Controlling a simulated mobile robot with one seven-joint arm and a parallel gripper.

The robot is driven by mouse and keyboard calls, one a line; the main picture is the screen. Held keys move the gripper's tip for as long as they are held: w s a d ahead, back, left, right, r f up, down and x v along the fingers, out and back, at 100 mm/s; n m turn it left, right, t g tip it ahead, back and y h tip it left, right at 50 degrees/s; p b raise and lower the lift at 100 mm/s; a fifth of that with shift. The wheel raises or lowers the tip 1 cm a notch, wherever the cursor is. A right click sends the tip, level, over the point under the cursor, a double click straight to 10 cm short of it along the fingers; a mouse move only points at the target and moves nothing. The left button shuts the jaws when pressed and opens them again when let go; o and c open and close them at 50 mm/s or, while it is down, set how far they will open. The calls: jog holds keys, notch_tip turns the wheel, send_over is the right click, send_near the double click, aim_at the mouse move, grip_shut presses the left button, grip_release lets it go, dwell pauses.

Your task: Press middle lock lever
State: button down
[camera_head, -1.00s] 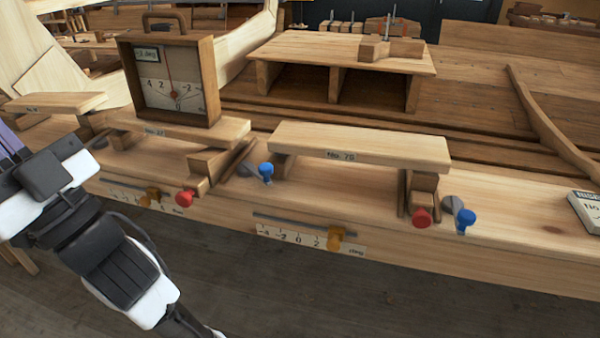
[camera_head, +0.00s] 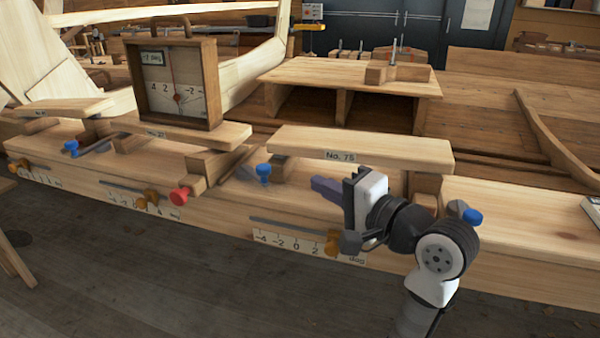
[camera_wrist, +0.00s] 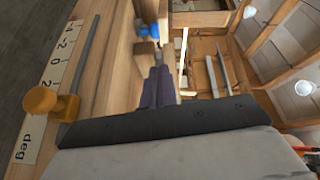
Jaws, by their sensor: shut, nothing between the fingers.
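Three blue-knobbed levers show along the bench: a left one (camera_head: 71,148), the middle lock lever (camera_head: 263,173) beside a wooden block, and a right one (camera_head: 472,216) partly behind my arm. My gripper (camera_head: 318,185), with purple fingers, is shut and empty. It points left towards the middle lever, below the front edge of the No. 75 plank (camera_head: 360,146), with a gap between them. In the wrist view the shut fingers (camera_wrist: 158,85) point up the picture, and a blue knob (camera_wrist: 148,30) lies beyond their tips.
A brass-coloured slider knob (camera_head: 333,244) sits on a degree scale (camera_head: 285,243) below my gripper; it also shows in the wrist view (camera_wrist: 40,100). A red knob (camera_head: 180,195) sticks out left of the middle lever. A boxed dial gauge (camera_head: 175,85) stands behind.

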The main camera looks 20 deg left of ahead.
dwell(0.3)
jog(key=p+x, duration=0.1)
jog(key=x, duration=0.9)
jog(key=shift+a+t+p, duration=0.15)
jog(key=shift+t+p, duration=0.15)
jog(key=shift+p, duration=0.2)
